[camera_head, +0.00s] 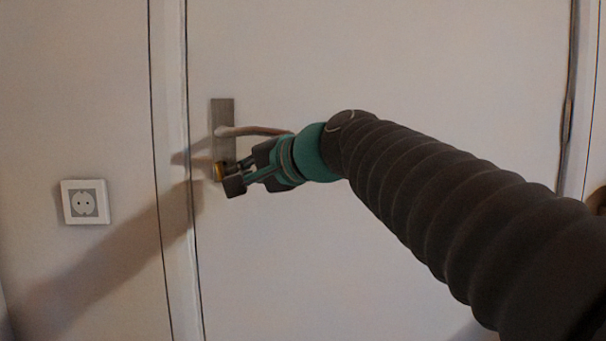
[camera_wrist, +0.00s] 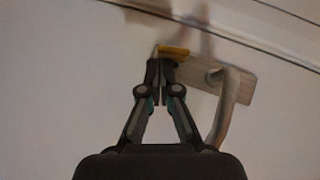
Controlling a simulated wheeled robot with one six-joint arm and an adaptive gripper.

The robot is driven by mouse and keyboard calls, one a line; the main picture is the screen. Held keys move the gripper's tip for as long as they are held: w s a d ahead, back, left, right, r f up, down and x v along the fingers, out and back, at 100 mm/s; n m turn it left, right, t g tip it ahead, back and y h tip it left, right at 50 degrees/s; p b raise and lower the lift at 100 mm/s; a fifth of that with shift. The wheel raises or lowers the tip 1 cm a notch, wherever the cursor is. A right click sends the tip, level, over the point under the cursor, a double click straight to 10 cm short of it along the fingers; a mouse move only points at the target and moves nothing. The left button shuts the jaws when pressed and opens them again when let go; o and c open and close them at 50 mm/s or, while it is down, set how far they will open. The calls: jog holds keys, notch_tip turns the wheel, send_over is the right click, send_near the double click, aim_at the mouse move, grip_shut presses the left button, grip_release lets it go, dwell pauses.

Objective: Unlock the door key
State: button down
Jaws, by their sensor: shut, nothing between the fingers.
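The door key (camera_head: 219,171) is a small golden piece at the lower part of the metal lock plate (camera_head: 223,112) on the white door (camera_head: 420,60). In the wrist view the golden key (camera_wrist: 174,50) lies just beyond my fingertips, beside the end of the plate (camera_wrist: 203,72). My gripper (camera_head: 234,180) is shut and empty, with its fingertips close to the key. In the wrist view my gripper's fingertips (camera_wrist: 160,68) are together. I cannot tell whether they touch the key. The gripper hides part of the lock area in the head view.
The door handle (camera_head: 252,131) sticks out from the plate just above my gripper, and shows right of the fingers in the wrist view (camera_wrist: 231,100). A wall socket (camera_head: 85,203) is left of the door frame (camera_head: 178,240). The door surface below the handle is clear.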

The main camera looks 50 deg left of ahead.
jog(key=f+b+v, duration=0.1)
jog(key=b+v, duration=0.1)
jog(key=v, duration=0.7)
jog(key=shift+w+d, duration=0.25)
jog(key=shift+d, duration=0.15)
jog(key=shift+r, duration=0.1)
